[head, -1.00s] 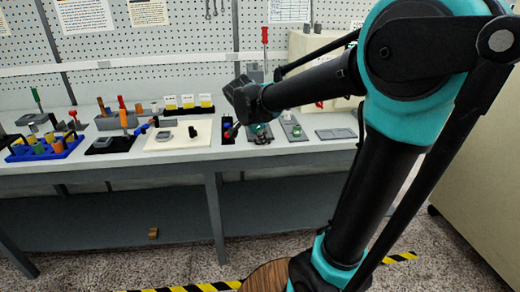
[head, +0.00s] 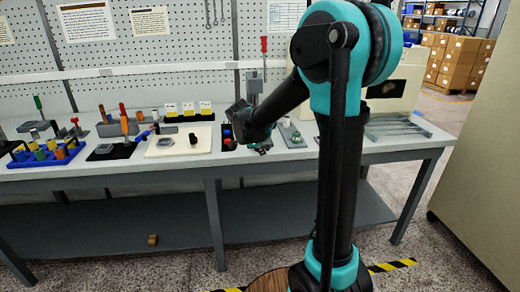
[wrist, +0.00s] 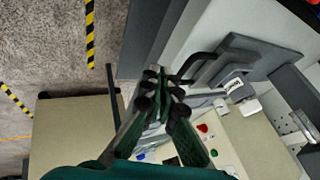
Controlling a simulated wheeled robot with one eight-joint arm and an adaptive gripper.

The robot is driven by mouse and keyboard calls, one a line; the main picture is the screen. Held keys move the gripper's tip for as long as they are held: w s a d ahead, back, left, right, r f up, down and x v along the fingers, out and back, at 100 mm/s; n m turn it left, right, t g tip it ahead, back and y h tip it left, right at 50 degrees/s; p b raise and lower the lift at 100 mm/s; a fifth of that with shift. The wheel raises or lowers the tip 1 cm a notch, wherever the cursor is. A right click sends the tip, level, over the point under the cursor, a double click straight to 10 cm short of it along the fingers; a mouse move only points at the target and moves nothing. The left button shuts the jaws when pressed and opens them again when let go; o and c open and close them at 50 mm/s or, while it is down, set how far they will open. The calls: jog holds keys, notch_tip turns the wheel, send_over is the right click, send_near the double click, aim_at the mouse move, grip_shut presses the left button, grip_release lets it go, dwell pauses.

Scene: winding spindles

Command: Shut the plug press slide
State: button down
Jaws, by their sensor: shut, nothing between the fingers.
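My gripper (head: 262,150) is at the front edge of the bench, low in front of the arm, in the head view. In the wrist view my gripper (wrist: 164,82) has its fingers together with nothing between them. Just right of the fingertips is a dark grey block (wrist: 257,58) with a black bar handle (wrist: 200,66) and a white label (wrist: 236,84). It looks like the plug press slide, though the label is unreadable. The fingertips look close to the handle; contact cannot be told. In the head view my arm hides this part.
A beige housing (wrist: 250,135) with a red button (wrist: 202,128) and a green button (wrist: 213,152) lies beside the grey block. The grey bench (head: 110,179) holds a blue rack (head: 48,155), a cream board (head: 165,147) and tools to the left. Floor in front is clear.

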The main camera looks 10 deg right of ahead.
jog(key=shift+w+f, duration=0.25)
jog(key=shift+w, duration=0.9)
jog(key=w, duration=0.8)
jog(key=shift+s, duration=0.1)
